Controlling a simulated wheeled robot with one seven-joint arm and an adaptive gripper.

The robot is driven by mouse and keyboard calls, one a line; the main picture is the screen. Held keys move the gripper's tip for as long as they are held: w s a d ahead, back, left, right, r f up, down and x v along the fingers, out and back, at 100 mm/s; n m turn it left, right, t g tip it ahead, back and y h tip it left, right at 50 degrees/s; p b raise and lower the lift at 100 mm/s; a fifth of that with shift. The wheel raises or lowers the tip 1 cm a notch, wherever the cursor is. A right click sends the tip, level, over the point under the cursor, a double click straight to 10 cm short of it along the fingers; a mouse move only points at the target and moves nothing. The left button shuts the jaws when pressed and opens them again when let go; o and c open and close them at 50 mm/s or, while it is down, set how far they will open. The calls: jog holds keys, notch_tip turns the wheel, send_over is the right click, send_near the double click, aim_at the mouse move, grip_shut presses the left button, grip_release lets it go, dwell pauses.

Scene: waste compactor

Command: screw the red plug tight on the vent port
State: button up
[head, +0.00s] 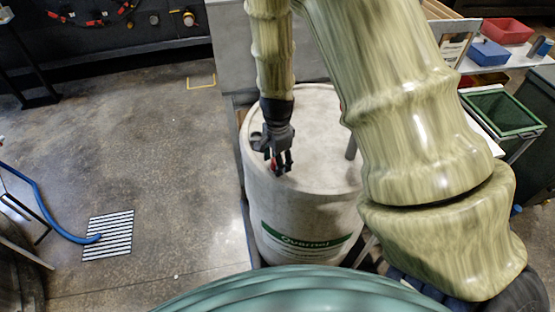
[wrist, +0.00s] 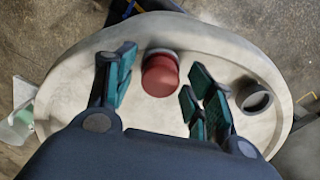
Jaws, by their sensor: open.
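The red plug (wrist: 160,75) sits on the vent port (wrist: 162,54) on the top of a pale drum, near its rim. In the wrist view it stands between the open fingers of my gripper (wrist: 160,92), with a gap on each side. I cannot tell how tightly it is seated.
The drum (head: 318,208) has a green label band. A second, open port (wrist: 255,97) is on the right in the wrist view. A green-rimmed bin (head: 502,112) and a table with a red tray (head: 505,30) and blue box (head: 488,53) stand right. The floor at left is mostly clear.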

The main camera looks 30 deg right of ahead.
jog(key=n, duration=1.5)
jog(key=shift+n, duration=0.4)
jog(key=n, duration=0.5)
jog(key=c, duration=1.1)
jog(key=m, duration=0.6)
jog(key=shift+m, duration=0.3)
jog(key=o, duration=1.2)
